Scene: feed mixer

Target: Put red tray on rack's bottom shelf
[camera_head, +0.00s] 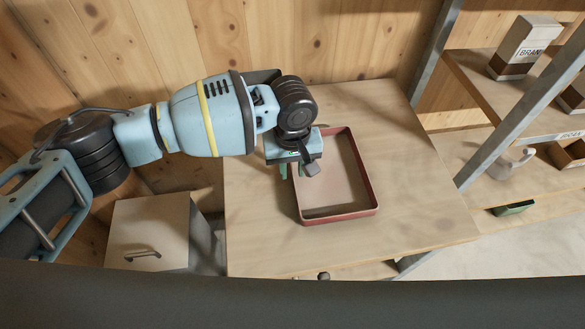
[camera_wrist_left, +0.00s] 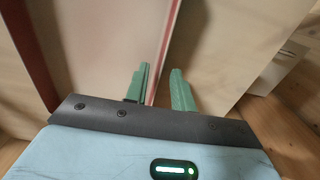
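The red tray (camera_head: 372,190) is a shallow rectangle with a pale inside and lies flat on the wooden table. My left gripper (camera_head: 292,171) points down at the tray's left wall. In the left wrist view its two green fingers (camera_wrist_left: 163,88) are apart, one on each side of the tray's wall (camera_wrist_left: 164,50), with a gap showing between them. I cannot tell whether either finger touches the wall. The rack (camera_head: 470,165) stands at the right, with wooden shelves and grey metal posts. My right gripper is not in view.
The table (camera_head: 420,215) is bare around the tray. A rack post stands close to its right edge. The rack holds a labelled box (camera_head: 523,47), a white object (camera_head: 511,163) and a green item (camera_head: 513,208). A pale cabinet (camera_head: 150,232) stands left of the table.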

